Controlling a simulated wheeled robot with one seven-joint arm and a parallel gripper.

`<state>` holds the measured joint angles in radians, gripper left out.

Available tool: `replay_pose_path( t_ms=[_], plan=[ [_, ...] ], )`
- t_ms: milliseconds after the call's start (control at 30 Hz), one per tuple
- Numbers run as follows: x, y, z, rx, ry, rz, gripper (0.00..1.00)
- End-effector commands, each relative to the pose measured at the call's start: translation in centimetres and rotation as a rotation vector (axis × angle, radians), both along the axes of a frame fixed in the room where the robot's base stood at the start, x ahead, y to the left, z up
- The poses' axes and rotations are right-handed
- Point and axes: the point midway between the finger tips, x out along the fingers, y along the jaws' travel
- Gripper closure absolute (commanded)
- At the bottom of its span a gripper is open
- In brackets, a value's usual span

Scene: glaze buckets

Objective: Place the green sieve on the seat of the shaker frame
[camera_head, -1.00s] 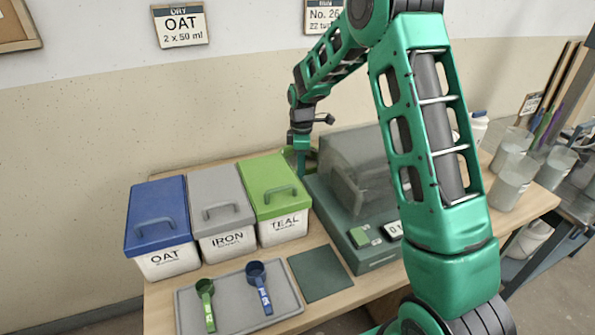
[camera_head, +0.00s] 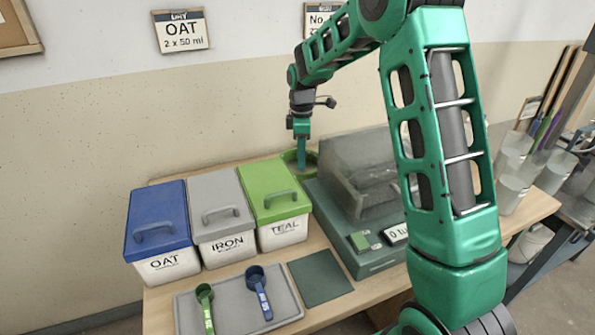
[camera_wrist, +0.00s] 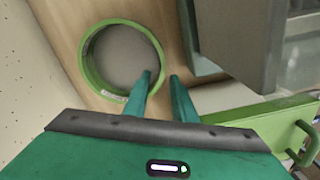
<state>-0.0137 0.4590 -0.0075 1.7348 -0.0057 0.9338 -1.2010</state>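The green sieve (camera_wrist: 88,72), a green ring with a grey mesh, lies flat on the wooden bench in the wrist view. In the head view part of its rim (camera_head: 312,157) shows behind the green-lidded bucket. My gripper (camera_wrist: 161,75) is open at the sieve's right rim. One finger overlaps the mesh and the other is outside the ring; I cannot tell whether either touches. In the head view my gripper (camera_head: 301,168) points down at the sieve. A dark green machine with a clear hood (camera_head: 350,165), apparently the shaker, stands right of it. I cannot make out its seat.
Blue (camera_head: 158,215), grey (camera_head: 218,200) and green (camera_head: 275,190) lidded buckets stand left of the machine. A grey tray (camera_head: 225,297) with two scoops and a dark mat (camera_head: 320,277) lie in front. Clear beakers (camera_head: 512,190) stand at right. The wall is close behind the sieve.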

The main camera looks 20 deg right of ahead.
Motion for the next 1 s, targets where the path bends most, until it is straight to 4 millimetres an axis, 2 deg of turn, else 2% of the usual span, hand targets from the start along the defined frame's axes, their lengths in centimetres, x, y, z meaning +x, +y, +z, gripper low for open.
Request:
replay_pose_path(
  t_ms=[33, 200, 300, 367, 633, 833, 1000],
  plan=[
    [0.1, 0.0, 1.2, 0.000, -0.004, 0.000, 0.76],
    [0.1, 0.0, 3.8, 0.000, -0.003, -0.001, 0.76],
    [0.0, 0.0, 4.7, -0.001, -0.002, -0.001, 0.76],
    [0.0, 0.0, 5.0, 0.000, 0.000, -0.001, 0.72],
    [0.3, 0.4, 2.6, 0.000, 0.003, 0.000, 0.72],
    [0.3, 0.4, -0.4, 0.000, 0.004, 0.001, 0.72],
    [0.3, 0.4, -1.9, 0.000, 0.001, 0.000, 0.72]
  ],
)
